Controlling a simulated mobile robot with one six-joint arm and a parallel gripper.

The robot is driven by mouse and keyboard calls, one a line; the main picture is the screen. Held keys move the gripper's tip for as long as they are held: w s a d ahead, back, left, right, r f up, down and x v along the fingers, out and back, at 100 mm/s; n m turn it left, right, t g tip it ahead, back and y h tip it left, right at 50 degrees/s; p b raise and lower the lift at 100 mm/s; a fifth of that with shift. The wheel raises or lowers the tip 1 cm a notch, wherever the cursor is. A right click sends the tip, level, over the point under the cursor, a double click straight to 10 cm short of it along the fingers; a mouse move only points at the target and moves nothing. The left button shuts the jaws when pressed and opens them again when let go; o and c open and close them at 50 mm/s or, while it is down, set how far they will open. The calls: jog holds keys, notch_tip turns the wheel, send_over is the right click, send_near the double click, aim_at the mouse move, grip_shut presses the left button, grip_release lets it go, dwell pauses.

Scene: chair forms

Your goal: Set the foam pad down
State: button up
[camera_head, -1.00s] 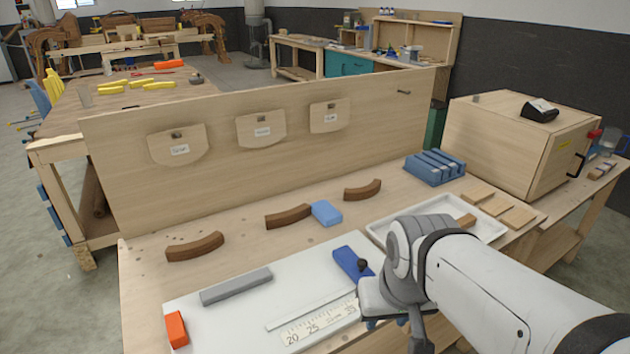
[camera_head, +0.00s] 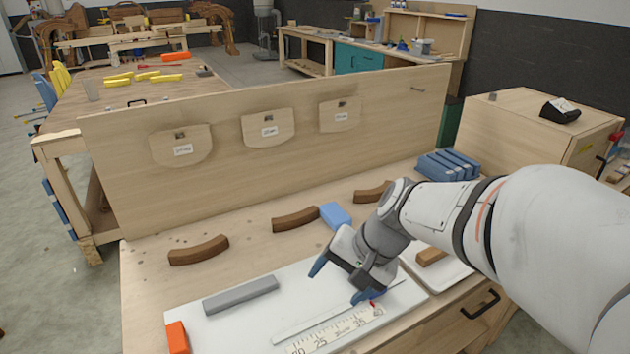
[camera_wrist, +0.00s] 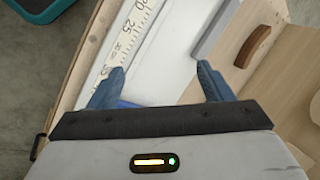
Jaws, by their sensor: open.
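A light-blue block (camera_head: 335,216), which looks like the foam pad, rests on the bench beside the middle curved wooden piece (camera_head: 296,219). My gripper (camera_head: 340,282) is open above the white board (camera_head: 235,318), in front of the light-blue block and apart from it. In the wrist view my open gripper (camera_wrist: 160,70) has its fingers spread over the board. A blue part (camera_wrist: 128,104) shows low between the fingers; its outline is mostly hidden. The blue knobbed piece seen earlier on the board is hidden by my gripper in the head view.
A grey bar (camera_head: 241,295), an orange block (camera_head: 178,338) and a ruler strip (camera_head: 335,332) lie on the board. An upright wooden panel (camera_head: 230,170) stands behind. A white tray (camera_head: 455,272) and blue slotted block (camera_head: 447,165) are at the right.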

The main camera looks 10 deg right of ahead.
jog(key=shift+o, duration=1.2)
jog(key=w+a+f+m+t+y, duration=0.1)
jog(key=w+a+m+t+y, duration=0.1)
jog(key=w+m, duration=0.5)
jog(key=w+a+y, duration=0.1)
jog(key=w+y, duration=0.1)
jog(key=w, duration=0.3)
jog(key=shift+f+m+p, duration=0.15)
jog(key=shift+m+p, duration=0.15)
jog(key=shift+m, duration=0.1)
jog(key=m+t+h+p, duration=0.1)
jog(key=m+t+h, duration=0.2)
jog(key=m+t, duration=1)
send_near(339, 218)
jog(key=w+r+m+g, duration=0.2)
jog(key=m+g, duration=0.1)
jog(key=w+r+m+g, duration=0.1)
jog(key=m, duration=0.1)
jog(key=shift+w+a+g, duration=0.15)
jog(key=shift+a+g, duration=0.2)
jog(key=shift+g, duration=0.05)
jog(key=shift+w+d+f+h, duration=0.1)
jog(key=shift+w+f+h, duration=0.1)
jog(key=shift+w+h, duration=0.1)
jog(key=p+x, duration=0.3)
jog(key=x, duration=0.4)
jog(key=shift+w, duration=0.1)
jog(key=shift+c, duration=0.2)
jog(key=c, duration=1.1)
